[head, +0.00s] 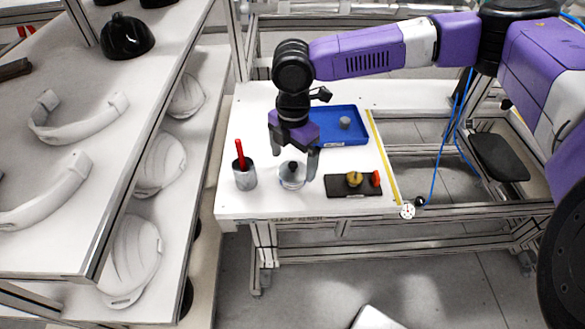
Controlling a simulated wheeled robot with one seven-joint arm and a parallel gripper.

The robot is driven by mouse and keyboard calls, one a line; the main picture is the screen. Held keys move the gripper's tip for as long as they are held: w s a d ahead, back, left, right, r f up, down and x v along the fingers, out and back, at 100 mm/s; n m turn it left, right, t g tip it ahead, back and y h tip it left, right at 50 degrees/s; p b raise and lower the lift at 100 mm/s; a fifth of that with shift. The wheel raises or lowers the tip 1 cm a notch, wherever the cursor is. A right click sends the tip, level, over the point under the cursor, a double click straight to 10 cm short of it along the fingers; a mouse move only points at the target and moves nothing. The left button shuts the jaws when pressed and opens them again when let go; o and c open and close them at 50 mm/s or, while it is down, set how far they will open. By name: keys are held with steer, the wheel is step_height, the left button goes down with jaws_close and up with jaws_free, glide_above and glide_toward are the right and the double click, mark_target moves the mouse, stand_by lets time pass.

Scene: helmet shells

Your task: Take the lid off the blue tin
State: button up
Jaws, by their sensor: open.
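A small round tin (292,182) stands upright on the white table. It looks pale grey-blue at this size, with a small dark knob (292,167) on its top. The lid appears to sit on the tin, though its edge is hard to make out. My gripper (295,162) is above the tin and points down. Its fingers are apart, one on the left and one on the right of the knob. I cannot tell whether either finger touches the lid.
A grey cup (244,179) with a red stick (240,152) stands left of the tin. A blue tray (350,138) with a grey piece (345,123) lies behind.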

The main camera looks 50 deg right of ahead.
steer(key=shift+f, duration=0.75)
steer(key=c, duration=1.4)
steer(key=shift+r, duration=0.1)
